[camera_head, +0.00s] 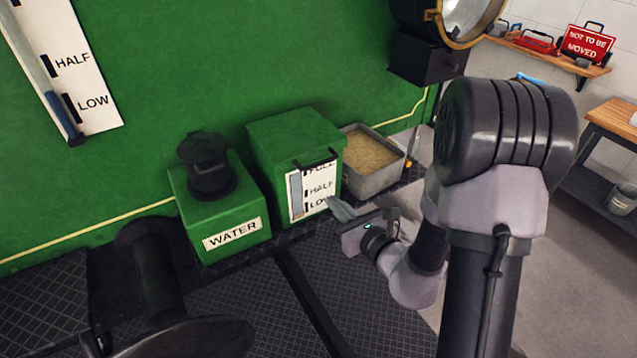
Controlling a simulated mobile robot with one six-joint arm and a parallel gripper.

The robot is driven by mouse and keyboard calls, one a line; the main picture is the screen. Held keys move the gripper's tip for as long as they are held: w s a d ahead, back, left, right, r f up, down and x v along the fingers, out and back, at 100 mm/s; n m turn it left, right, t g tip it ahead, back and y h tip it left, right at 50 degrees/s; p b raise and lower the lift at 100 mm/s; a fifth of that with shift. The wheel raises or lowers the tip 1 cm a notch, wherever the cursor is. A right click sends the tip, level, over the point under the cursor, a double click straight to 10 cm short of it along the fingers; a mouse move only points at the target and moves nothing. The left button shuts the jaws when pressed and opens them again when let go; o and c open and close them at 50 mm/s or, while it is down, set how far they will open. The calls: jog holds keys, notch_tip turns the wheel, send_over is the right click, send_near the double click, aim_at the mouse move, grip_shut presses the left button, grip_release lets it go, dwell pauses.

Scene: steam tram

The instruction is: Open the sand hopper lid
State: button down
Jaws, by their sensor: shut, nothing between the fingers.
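The sand hopper appears to be the green box (265,170) in the middle of the head view. Its green lid (295,132) lies flat and closed on top. A dark handle (316,160) shows at the lid's front edge. Below it, a white gauge plate (325,178) on the hopper front reads HALF and LOW, with its top word partly covered by the handle. My gripper (337,207) is shut and empty, low in front of the hopper's right side, below the handle and near the LOW mark. I cannot tell whether the fingertips touch the plate.
A grey open bin of sand (375,187) stands right of the hopper. A green WATER box (240,220) with a black filler cap (208,170) stands left. A large lamp (465,20) hangs above right. A workbench (615,120) stands at far right, with open floor before it.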

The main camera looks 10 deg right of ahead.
jog(key=b+x, duration=0.4)
jog(key=x, duration=0.5)
jog(key=shift+s+a, duration=0.1)
jog(key=shift+a, duration=0.05)
jog(key=r, duration=0.4)
jog(key=shift+s, duration=0.35)
jog(key=shift+d+r, duration=0.15)
jog(key=shift+d, duration=0.05)
